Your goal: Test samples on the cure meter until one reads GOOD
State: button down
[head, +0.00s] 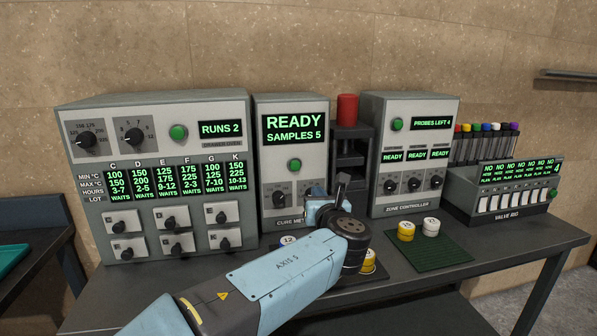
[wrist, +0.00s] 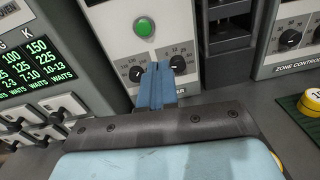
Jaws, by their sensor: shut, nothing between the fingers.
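The cure meter (head: 270,190) stands in the middle of the bench. Its screen (head: 294,128) reads READY and SAMPLES 5. Its green button (head: 294,165) sits below the screen, with dials beneath; the button (wrist: 144,27) also shows in the wrist view. My gripper (head: 316,198) is in front of the meter's lower right. In the wrist view its blue fingers (wrist: 156,72) are shut and empty, with tips below the button between two dials. A white round piece marked 12 (head: 289,240) and a yellow one (head: 369,258) lie on the bench, partly hidden by my arm.
A drawer oven (head: 150,105) reading RUNS 2 stands left. A press with a red top (head: 347,108) stands right of the meter, then a zone controller (head: 415,110). A valve rig (head: 505,195) is far right.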

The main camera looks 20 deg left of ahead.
aim_at(296, 167)
jog(key=shift+s+a+r+n+y, duration=0.5)
jog(key=shift+s+a+n, duration=0.2)
jog(key=shift+a, duration=0.15)
jog(key=shift+w, duration=0.1)
jog(key=x, duration=1.4)
jog(key=shift+f, duration=0.25)
jog(key=shift+x, duration=0.8)
jog(key=shift+s+d, duration=0.3)
jog(key=shift+s, duration=0.05)
jog(key=v, duration=1.3)
jog(key=shift+r, duration=0.15)
